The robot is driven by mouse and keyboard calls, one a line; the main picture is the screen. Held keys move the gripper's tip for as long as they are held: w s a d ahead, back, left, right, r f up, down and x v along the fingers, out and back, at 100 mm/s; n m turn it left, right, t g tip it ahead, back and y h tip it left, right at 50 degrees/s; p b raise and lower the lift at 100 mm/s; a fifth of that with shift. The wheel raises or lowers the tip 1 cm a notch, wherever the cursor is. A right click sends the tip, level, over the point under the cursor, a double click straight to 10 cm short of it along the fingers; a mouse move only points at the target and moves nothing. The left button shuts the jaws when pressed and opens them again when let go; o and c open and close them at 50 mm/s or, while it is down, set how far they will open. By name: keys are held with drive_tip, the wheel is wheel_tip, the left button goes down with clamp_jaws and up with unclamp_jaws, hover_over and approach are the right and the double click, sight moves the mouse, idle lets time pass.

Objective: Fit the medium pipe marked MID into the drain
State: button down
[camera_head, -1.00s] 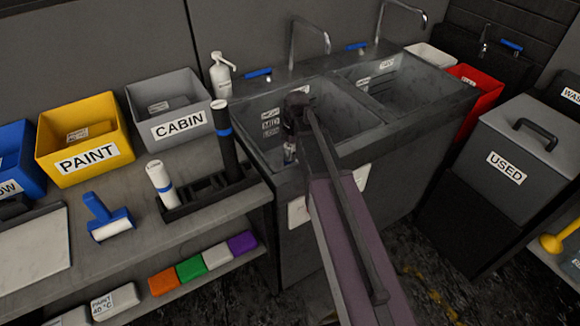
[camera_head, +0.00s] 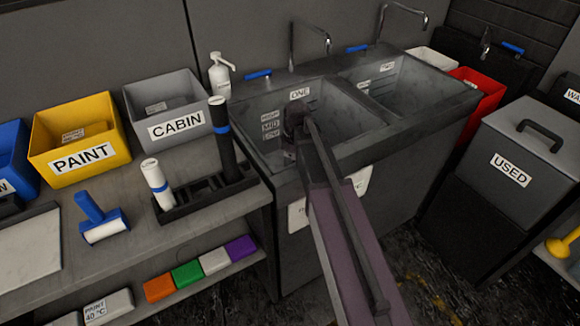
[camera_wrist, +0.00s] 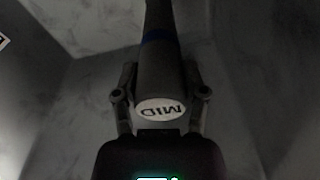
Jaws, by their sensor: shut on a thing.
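The medium pipe (camera_wrist: 158,65), dark with a blue band and an oval MID label on its near end, stands between the fingers of my gripper (camera_wrist: 160,92) in the wrist view. My gripper is shut on it. Its far end runs out of the top of the wrist view. In the head view my gripper (camera_head: 289,150) is down inside the left basin (camera_head: 345,108), marked ONE, beside its HIGH, MID and LOW level labels. The pipe cannot be made out there behind my arm. The drain is hidden, so I cannot tell whether the pipe touches it.
A rack (camera_head: 210,197) left of the basin holds a white pipe (camera_head: 158,183) and a tall black pipe (camera_head: 221,135). Taps (camera_head: 312,30) rise behind the basins. The second basin (camera_head: 415,82) adjoins on the right. A grey USED bin (camera_head: 525,140) stands further right.

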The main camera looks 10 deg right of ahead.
drive_tip(key=shift+f+b, duration=0.4)
drive_tip(key=shift+f, duration=0.45)
drive_tip(key=shift+c, duration=0.7)
unclamp_jaws()
drive_tip(key=shift+r, duration=0.3)
drive_tip(key=r+p, duration=0.4)
drive_tip(key=d+r+p, duration=0.1)
drive_tip(key=r+p, duration=0.2)
drive_tip(key=p, duration=0.1)
drive_tip(key=r+p, duration=0.4)
drive_tip(key=shift+d+r, duration=0.25)
drive_tip(key=shift+r, duration=0.1)
drive_tip(key=shift+r, duration=0.1)
